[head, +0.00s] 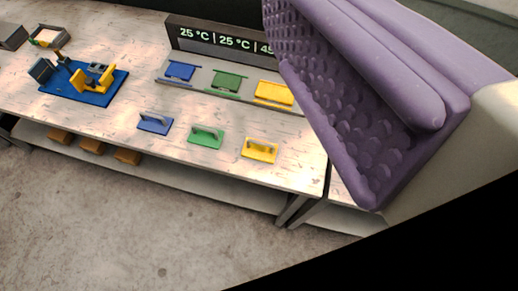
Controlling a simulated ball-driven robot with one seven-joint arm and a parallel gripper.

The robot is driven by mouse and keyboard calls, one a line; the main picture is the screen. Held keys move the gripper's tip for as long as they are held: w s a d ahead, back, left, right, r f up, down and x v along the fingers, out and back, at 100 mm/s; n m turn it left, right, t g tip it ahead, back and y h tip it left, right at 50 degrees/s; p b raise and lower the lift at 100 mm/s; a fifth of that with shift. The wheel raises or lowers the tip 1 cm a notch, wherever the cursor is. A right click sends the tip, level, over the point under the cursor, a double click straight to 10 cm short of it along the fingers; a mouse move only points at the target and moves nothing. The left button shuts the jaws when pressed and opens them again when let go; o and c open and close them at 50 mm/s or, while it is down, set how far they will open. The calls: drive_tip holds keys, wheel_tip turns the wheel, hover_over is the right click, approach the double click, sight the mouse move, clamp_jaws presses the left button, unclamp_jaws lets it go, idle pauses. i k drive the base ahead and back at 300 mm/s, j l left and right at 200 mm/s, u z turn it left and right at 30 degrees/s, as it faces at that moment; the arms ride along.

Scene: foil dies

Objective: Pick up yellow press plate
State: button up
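The yellow press plate (259,155) is a small flat plate with an arched handle. It lies near the front edge of the table, at the right end of a row of three plates. My gripper (355,120) shows large and close at the upper right as purple padded parts with a bumpy face. It is apart from the yellow plate, to its right in the picture. Whether the fingers are open or shut does not show. No object is visible in it.
A green plate (206,137) and a blue plate (155,123) lie left of the yellow one. Behind them, a grey rack (208,78) holds blue, green and yellow pieces below a temperature display (222,38). A blue-based device (85,89) stands left on the table (120,148).

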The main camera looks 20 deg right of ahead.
sight(254, 149)
drive_tip(key=i+l+u, duration=0.3)
drive_tip(key=i, duration=0.2)
drive_tip(key=i+l+u, duration=0.35)
drive_tip(key=i+l, duration=0.05)
drive_tip(key=i, duration=0.1)
